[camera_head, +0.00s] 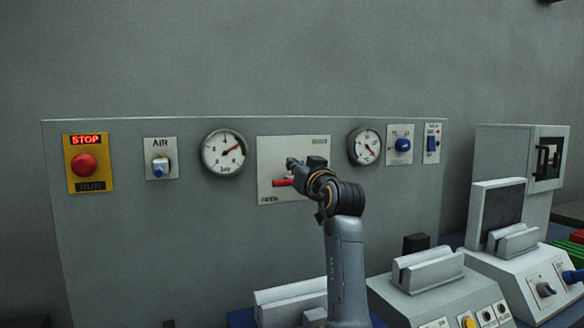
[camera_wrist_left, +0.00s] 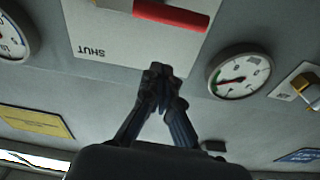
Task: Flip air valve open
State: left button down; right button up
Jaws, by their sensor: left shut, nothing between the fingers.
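The air valve sits on a pale plate (camera_head: 268,158) in the middle of the grey panel. Its red handle (camera_head: 282,183) lies about level, and its right part is hidden behind my gripper. In the left wrist view the red handle (camera_wrist_left: 172,15) shows at the top edge, with an upside-down "SHUT" label on the plate (camera_wrist_left: 110,35). My left gripper (camera_head: 293,162) is in front of the plate, just above the handle in the head view. In the wrist view its fingertips (camera_wrist_left: 160,72) are together and empty, apart from the handle. My right gripper is out of view.
A left gauge (camera_head: 223,152) and right gauge (camera_head: 365,147) flank the plate. An AIR switch (camera_head: 160,166) and red STOP button (camera_head: 83,164) are further left. A blue knob (camera_head: 402,144) is to the right. Grey stands (camera_head: 428,268) occupy the bench below right.

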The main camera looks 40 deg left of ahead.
pick_arm(q)
jog(key=b+v, duration=0.1)
jog(key=v, duration=0.5)
jog(key=shift+s, duration=0.3)
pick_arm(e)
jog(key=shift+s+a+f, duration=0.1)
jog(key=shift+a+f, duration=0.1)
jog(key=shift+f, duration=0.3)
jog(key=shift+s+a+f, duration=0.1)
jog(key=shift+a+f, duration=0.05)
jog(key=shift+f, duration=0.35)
pick_arm(q)
jog(key=shift+f, duration=0.1)
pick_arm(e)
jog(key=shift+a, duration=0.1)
pick_arm(q)
jog(key=shift+d, duration=0.1)
